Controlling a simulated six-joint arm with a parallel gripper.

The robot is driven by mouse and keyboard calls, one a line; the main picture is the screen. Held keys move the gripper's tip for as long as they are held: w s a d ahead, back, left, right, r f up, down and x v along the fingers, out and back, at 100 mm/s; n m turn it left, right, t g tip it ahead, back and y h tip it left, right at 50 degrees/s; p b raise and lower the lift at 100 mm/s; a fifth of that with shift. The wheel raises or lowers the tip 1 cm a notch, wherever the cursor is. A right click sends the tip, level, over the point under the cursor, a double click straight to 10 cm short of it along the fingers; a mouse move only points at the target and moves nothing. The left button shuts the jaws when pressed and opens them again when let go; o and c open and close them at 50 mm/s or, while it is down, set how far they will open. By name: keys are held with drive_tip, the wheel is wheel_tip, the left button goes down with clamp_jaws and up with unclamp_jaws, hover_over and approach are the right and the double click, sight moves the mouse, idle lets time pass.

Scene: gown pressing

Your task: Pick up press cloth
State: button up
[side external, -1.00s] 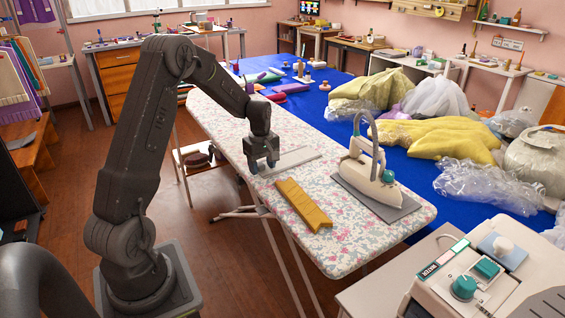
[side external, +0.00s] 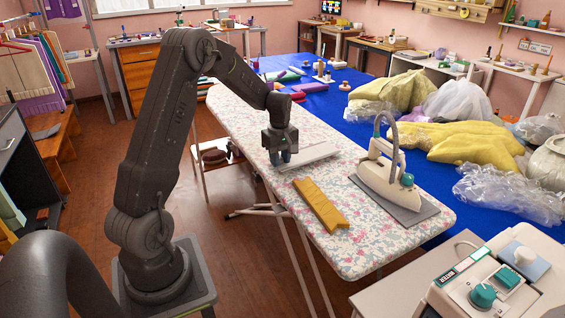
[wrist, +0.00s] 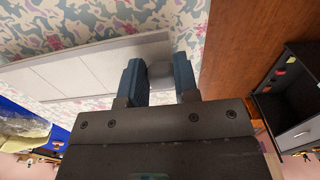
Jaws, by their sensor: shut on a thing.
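My gripper (side external: 283,158) points down at the cloth's near left end. In the wrist view my gripper (wrist: 160,78) has its two blue fingers on either side of a grey part at the strip's end, shut on it. The cloth is at or just above the board; I cannot tell if it is clear of it.
A blue table (side external: 345,105) behind holds yellow fabric (side external: 470,140) and clear plastic bags. A control box (side external: 490,280) stands at front right.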

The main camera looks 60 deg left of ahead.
drive_tip(key=r, duration=0.2)
drive_tip(key=s+r, duration=0.1)
drive_tip(key=shift+a, duration=0.35)
drive_tip(key=s+a+r, duration=0.4)
drive_tip(key=s+r, duration=0.2)
drive_tip(key=s, duration=0.3)
drive_tip(key=shift+s+a, duration=0.15)
drive_tip(key=shift+a, duration=0.25)
drive_tip(key=shift+r, duration=0.1)
drive_tip(key=o, duration=0.3)
drive_tip(key=c, duration=0.3)
drive_tip(key=w+d+f+m, duration=0.1)
drive_tip(key=w+d+m, duration=0.3)
drive_tip(key=m, duration=0.2)
drive_tip(key=w+d+f+m, duration=0.2)
drive_tip(key=w+d+m, duration=0.2)
drive_tip(key=m, duration=0.3)
drive_tip(key=w+d+f+m, duration=0.1)
drive_tip(key=w+d+m, duration=0.2)
drive_tip(key=d+m, duration=0.2)
drive_tip(key=shift+w+d+f+m, duration=0.25)
drive_tip(key=shift+w+d+m, duration=0.15)
drive_tip(key=shift+m, duration=0.3)
